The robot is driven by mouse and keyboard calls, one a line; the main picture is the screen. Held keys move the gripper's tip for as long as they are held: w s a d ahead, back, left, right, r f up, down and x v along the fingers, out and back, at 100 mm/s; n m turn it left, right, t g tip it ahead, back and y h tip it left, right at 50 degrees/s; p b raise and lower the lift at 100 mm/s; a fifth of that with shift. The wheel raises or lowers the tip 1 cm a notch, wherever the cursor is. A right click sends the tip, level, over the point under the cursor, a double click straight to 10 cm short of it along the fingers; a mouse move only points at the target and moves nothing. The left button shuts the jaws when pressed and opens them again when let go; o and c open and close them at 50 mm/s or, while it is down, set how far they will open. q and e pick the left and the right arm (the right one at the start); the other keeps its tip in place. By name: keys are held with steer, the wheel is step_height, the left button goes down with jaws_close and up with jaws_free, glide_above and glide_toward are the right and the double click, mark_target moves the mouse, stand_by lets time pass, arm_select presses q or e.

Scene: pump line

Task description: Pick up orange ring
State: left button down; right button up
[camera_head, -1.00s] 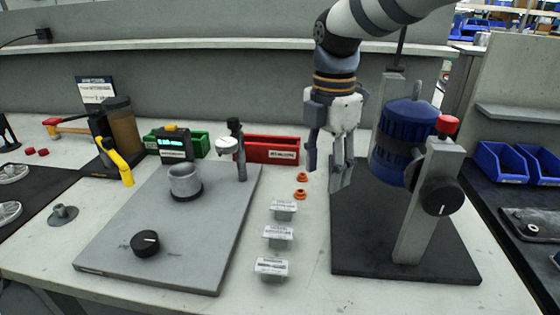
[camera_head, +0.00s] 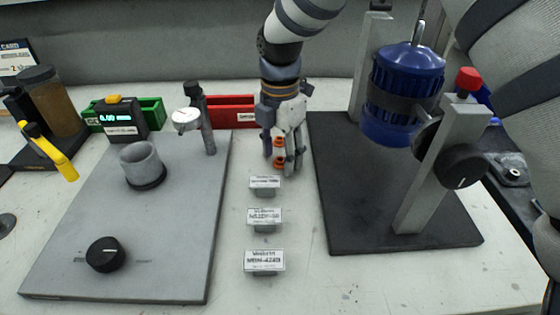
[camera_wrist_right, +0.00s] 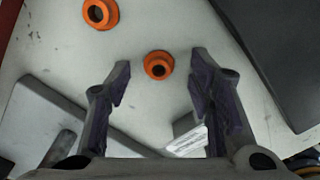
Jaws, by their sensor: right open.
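Two small orange rings lie on the white table. In the head view the far ring (camera_head: 279,141) and the near ring (camera_head: 279,162) show between the fingers of my right gripper (camera_head: 281,166), which points down over them. In the right wrist view the near ring (camera_wrist_right: 158,64) lies between and just beyond the open fingertips of my right gripper (camera_wrist_right: 158,72), with nothing held. The far ring (camera_wrist_right: 100,13) lies at the upper left, outside the fingers. I cannot tell the exact height of the fingertips above the table. My left gripper is not in view.
A grey plate (camera_head: 190,215) lies left, a dark base (camera_head: 350,215) with a blue pump (camera_head: 403,85) right. A red bin (camera_head: 232,108) stands behind.

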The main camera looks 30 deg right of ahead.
steer(key=shift+w+f, duration=0.1)
steer(key=c, duration=0.8)
